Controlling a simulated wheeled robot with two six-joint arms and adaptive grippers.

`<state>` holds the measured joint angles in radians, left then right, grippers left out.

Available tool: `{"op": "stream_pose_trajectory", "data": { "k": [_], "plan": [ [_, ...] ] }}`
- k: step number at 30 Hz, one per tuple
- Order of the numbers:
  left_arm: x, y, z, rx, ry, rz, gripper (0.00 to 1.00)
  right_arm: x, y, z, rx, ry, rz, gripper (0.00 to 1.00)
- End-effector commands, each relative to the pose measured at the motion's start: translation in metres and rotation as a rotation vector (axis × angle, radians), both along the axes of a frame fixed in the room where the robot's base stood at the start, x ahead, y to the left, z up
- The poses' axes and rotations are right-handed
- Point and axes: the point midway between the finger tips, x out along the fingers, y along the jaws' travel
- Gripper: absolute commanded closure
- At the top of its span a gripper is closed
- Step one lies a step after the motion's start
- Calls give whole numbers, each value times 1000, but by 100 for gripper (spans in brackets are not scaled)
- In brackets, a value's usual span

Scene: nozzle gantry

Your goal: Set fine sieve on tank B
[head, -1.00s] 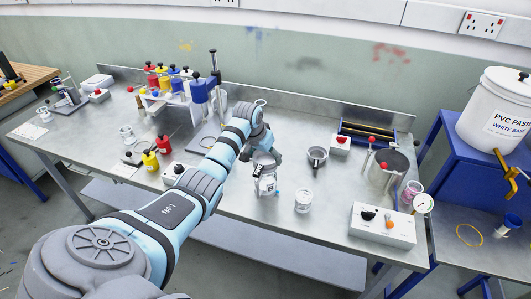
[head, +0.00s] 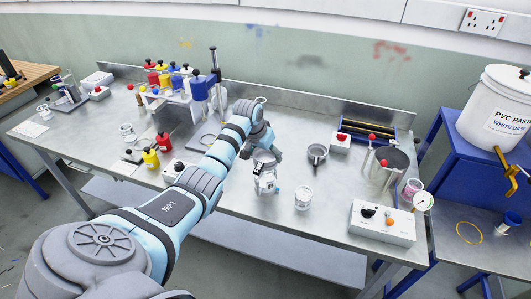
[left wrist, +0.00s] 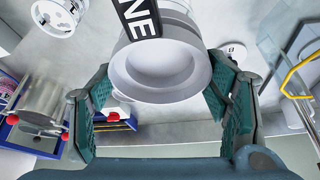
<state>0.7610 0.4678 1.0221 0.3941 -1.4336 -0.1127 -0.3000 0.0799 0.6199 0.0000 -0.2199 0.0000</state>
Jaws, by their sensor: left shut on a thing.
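My left gripper (head: 262,160) is above the front middle of the steel bench. In the left wrist view its two teal finger pads stand on either side of a pale grey round cup with a dark label ending in "NE", which I take for the fine sieve (left wrist: 165,65). The gripper is shut on it. In the head view the held piece (head: 266,182) is partly hidden by the gripper. A small white tub (head: 303,198) stands just right of it. No label for tank B is readable, so I cannot tell which vessel it is. My right gripper is not in view.
A grey handled cup (head: 317,154) stands behind the white tub. To the right are a steel cylinder with red knobs (head: 391,166) and a white control box (head: 383,226). A blue stand (head: 200,90) and coloured bottles (head: 163,143) are at left. Bare bench lies around the tub.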

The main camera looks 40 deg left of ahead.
Motion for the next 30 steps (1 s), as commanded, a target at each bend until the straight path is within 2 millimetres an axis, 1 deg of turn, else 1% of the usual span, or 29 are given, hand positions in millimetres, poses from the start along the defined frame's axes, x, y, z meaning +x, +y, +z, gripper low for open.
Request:
{"op": "stream_pose_trajectory", "data": {
  "k": [5,23,24,25,30],
  "plan": [
    [0,0,-1,0,0,0,59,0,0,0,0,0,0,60],
    [0,0,-13,0,0,0,59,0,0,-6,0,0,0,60],
    [0,0,-12,0,0,0,26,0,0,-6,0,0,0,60],
    [0,0,-12,0,0,0,22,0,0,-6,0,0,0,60],
    [0,0,-12,0,0,0,22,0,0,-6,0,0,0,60]
  ]
}}
